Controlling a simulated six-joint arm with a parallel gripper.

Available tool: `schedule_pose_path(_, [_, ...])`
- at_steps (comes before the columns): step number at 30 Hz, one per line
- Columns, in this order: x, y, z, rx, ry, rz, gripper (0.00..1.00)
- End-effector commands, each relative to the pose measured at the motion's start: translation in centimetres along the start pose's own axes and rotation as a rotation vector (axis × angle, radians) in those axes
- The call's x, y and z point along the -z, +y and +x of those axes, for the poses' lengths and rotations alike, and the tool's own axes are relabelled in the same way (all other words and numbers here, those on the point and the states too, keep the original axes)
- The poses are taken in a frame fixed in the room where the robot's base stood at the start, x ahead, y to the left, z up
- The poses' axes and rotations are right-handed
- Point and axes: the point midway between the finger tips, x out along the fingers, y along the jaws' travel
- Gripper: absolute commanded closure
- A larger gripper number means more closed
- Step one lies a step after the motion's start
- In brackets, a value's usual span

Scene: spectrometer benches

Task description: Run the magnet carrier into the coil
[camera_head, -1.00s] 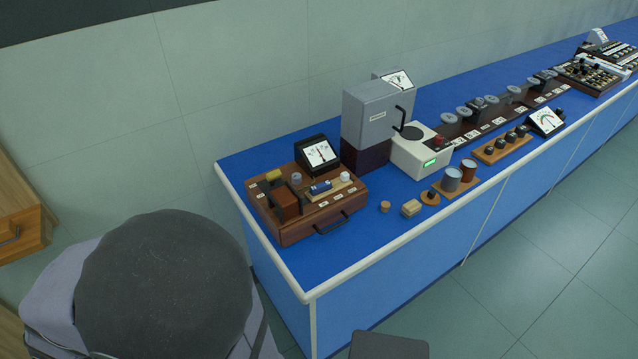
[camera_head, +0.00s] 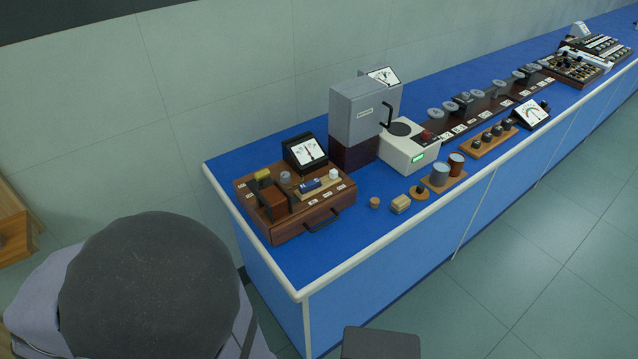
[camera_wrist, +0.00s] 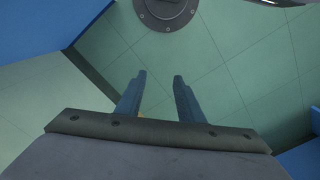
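A wooden box (camera_head: 262,232) with a handle stands at the near end of the blue bench. On its top is a red-brown block between dark end pieces, which looks like the coil (camera_head: 273,200). Right of it, a small blue cylinder with a pale end, probably the magnet carrier (camera_head: 310,187), lies on a pale wooden strip, apart from the block. My gripper (camera_wrist: 160,77) shows only in the wrist view, fingers apart and empty, over the floor. Neither coil nor carrier shows there.
A dial meter (camera_head: 307,153) stands behind the box. A tall grey cabinet (camera_head: 355,115) and a white instrument (camera_head: 405,155) stand to its right. A small cork-like piece (camera_head: 374,202) and a pale block (camera_head: 401,204) lie near the bench's front edge. Floor in front is open.

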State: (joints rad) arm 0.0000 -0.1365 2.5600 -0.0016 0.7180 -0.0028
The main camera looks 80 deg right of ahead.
Motion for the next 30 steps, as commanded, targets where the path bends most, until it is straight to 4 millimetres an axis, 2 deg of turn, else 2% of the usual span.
schedule_pose_path(8, [0.3,0.3,-0.2,-0.002,0.002,0.017,0.66])
schedule_pose_path(11, [1.3,1.3,-0.6,-0.007,0.007,0.073,0.66])
schedule_pose_path(14, [3.1,3.6,-1.5,-0.020,0.017,0.184,0.66])
schedule_pose_path(17, [5.3,7.4,-2.7,-0.039,0.032,0.350,0.66])
schedule_pose_path(20, [7.3,12.9,-4.0,-0.067,0.050,0.557,0.66])
schedule_pose_path(21, [7.8,15.4,-4.6,-0.080,0.057,0.645,0.66])
schedule_pose_path(23, [8.1,19.4,-5.3,-0.100,0.067,0.780,0.66])
schedule_pose_path(24, [8.1,22.1,-5.8,-0.114,0.076,0.870,0.66])
schedule_pose_path(26, [7.5,26.2,-6.4,-0.137,0.084,1.005,0.66])
schedule_pose_path(27, [6.9,29.0,-6.8,-0.152,0.092,1.096,0.66])
schedule_pose_path(29, [5.5,33.2,-7.4,-0.178,0.102,1.230,0.66])
schedule_pose_path(30, [4.3,35.9,-7.8,-0.195,0.109,1.321,0.66])
